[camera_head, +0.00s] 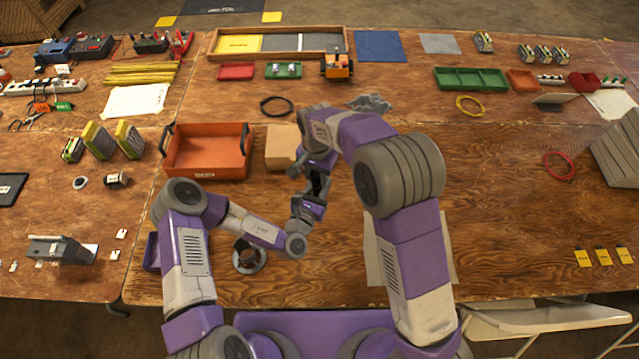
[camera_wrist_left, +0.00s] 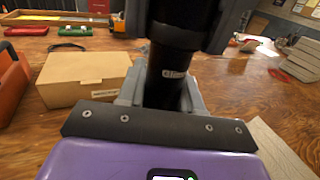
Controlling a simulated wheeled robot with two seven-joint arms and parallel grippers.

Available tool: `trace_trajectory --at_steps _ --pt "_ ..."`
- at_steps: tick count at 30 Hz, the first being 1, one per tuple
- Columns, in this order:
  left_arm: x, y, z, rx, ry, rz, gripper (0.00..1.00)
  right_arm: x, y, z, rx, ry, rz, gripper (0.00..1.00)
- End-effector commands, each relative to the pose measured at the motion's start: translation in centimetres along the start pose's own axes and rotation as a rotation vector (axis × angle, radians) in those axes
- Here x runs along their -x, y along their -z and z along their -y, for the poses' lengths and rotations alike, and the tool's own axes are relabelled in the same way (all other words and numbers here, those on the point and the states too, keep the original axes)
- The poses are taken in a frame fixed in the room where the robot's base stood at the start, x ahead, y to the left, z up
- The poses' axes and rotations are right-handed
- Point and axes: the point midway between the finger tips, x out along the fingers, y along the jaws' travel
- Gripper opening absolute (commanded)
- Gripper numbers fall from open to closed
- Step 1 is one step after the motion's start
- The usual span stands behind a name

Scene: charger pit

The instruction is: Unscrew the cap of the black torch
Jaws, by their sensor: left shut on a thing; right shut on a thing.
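The black torch (camera_head: 318,184) stands roughly upright in the air between my two grippers, above the middle of the table. It shows larger in the left wrist view (camera_wrist_left: 182,45), with a wider upper part and a narrower lower part bearing a small pale label. My left gripper (camera_head: 309,205) is shut on the lower part, its grey fingers on either side. My right gripper (camera_head: 319,165) comes from above and is shut on the upper part. The cap's seam and the torch's ends are hidden by the grippers, so I cannot tell whether the cap has turned.
A cardboard box (camera_head: 281,147) stands just behind the grippers, and an orange tray (camera_head: 207,173) is left of it. A round holder (camera_head: 248,258) sits on the table near my left forearm. A black cable ring (camera_head: 277,106) lies behind the box. The table right of my right arm is mostly clear.

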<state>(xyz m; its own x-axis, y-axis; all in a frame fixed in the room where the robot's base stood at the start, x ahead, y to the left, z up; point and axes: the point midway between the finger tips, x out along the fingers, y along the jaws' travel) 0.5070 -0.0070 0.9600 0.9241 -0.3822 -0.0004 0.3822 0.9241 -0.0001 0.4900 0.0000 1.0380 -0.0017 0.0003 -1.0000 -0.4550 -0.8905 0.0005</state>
Motion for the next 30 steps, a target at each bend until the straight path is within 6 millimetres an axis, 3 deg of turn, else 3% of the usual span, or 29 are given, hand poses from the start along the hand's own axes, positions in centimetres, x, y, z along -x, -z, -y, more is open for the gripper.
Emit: trace_trajectory --at_steps 12,24,30 --pt "-0.04 -0.15 0.07 0.000 0.001 0.004 0.00 -0.02 0.01 0.00 0.461 0.000 0.000 0.06" --pt "-0.04 -0.17 0.08 0.000 0.002 0.004 0.00 -0.04 -0.01 0.01 0.520 0.000 0.001 0.06" --pt "-0.04 -0.18 0.09 0.000 0.002 0.005 0.00 -0.06 0.02 -0.02 0.777 0.001 0.001 0.06"
